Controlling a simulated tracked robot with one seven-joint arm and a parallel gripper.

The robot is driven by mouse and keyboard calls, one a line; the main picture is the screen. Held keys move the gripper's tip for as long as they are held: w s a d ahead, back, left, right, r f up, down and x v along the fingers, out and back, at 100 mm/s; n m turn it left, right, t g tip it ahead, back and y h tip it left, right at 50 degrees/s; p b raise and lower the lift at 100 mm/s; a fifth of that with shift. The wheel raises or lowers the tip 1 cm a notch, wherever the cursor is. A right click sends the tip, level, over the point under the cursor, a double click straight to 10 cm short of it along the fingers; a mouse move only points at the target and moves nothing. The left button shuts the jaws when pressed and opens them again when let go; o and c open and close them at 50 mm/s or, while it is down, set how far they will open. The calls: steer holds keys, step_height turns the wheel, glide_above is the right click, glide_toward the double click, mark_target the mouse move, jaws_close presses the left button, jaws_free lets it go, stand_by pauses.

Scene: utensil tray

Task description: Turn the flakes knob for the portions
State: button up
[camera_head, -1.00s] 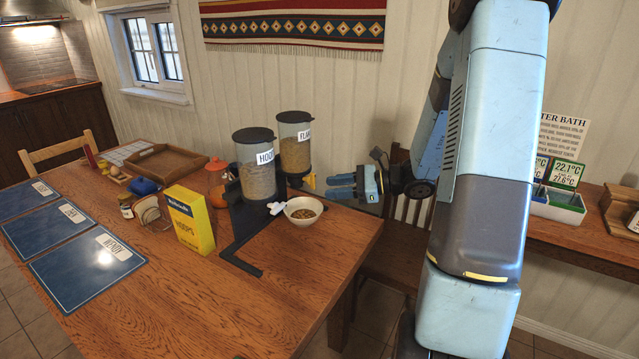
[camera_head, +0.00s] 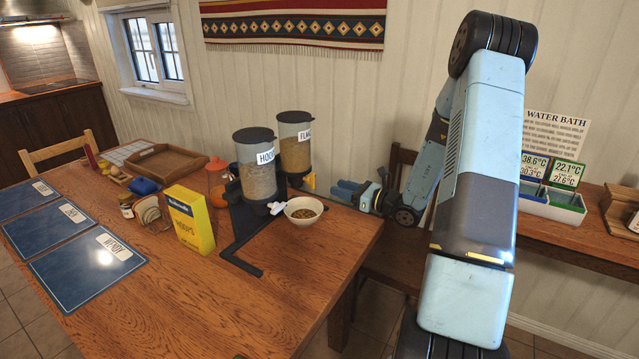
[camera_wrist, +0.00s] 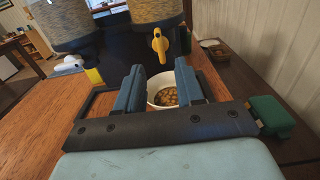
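The flakes dispenser (camera_head: 295,155) is the rear right of two clear canisters with black lids on a dark stand. Its orange-yellow knob (camera_head: 310,181) sticks out low on its right side. In the wrist view this knob (camera_wrist: 160,42) is ahead, above the gap between my fingers, and apart from them. My gripper (camera_head: 340,191) is open and empty, right of the knob near the table's right edge; it also shows in the wrist view (camera_wrist: 160,85). A white bowl (camera_head: 296,220) with brown pieces in it stands before the dispensers. In the wrist view the bowl (camera_wrist: 153,82) appears between my fingers.
The hoops dispenser (camera_head: 256,175), with a white knob (camera_head: 277,208), stands left of the flakes one. A chair (camera_head: 398,255) stands by the right table edge. The front tabletop is clear.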

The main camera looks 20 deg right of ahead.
mark_target(315, 181)
steer(key=x, duration=0.8)
steer(key=shift+w+a, duration=0.1)
steer(key=shift+a, duration=0.05)
jaws_close()
